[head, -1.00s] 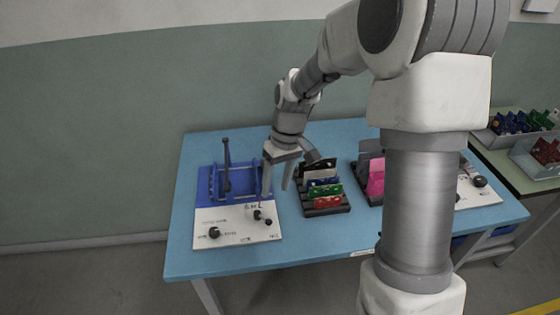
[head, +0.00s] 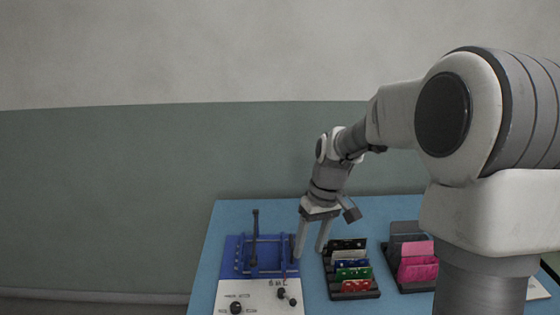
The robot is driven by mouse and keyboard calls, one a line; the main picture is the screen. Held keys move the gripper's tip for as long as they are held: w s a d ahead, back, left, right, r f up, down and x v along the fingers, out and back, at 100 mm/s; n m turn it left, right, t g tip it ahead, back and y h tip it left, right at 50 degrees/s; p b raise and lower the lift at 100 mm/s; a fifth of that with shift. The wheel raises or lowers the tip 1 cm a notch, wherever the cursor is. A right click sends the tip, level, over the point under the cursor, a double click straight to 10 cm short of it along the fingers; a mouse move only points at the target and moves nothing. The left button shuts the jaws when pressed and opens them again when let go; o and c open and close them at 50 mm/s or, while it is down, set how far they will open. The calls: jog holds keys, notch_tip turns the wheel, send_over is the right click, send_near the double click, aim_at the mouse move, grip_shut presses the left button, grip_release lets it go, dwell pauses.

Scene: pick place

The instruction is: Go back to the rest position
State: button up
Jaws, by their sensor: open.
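My gripper (head: 310,254) hangs from my arm, pointing down, with its two fingers apart and nothing seen between them. It is above the blue table, between the blue fixture (head: 240,259) on the left and the black rack of coloured cards (head: 352,272) on the right. Whether the fingertips touch anything cannot be told from this view.
The blue table (head: 205,285) carries a white panel with black knobs (head: 258,298) in front of the fixture. A second rack with pink cards (head: 418,262) stands to the right, close to my arm. A green and grey wall (head: 110,200) is behind.

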jog(key=s+d+r+m+t+h+p, duration=0.1)
jog(key=s+r+m+t+p, duration=0.1)
jog(key=s+r, duration=0.6)
jog(key=s+d+r+m+t+h+p, duration=0.1)
jog(key=s+r+t, duration=0.3)
jog(key=s+r, duration=0.5)
jog(key=s+d+m+p, duration=0.1)
jog(key=s, duration=0.2)
jog(key=shift+d+r+p, duration=0.2)
jog(key=shift+d+p, duration=0.1)
jog(key=shift+p, duration=0.05)
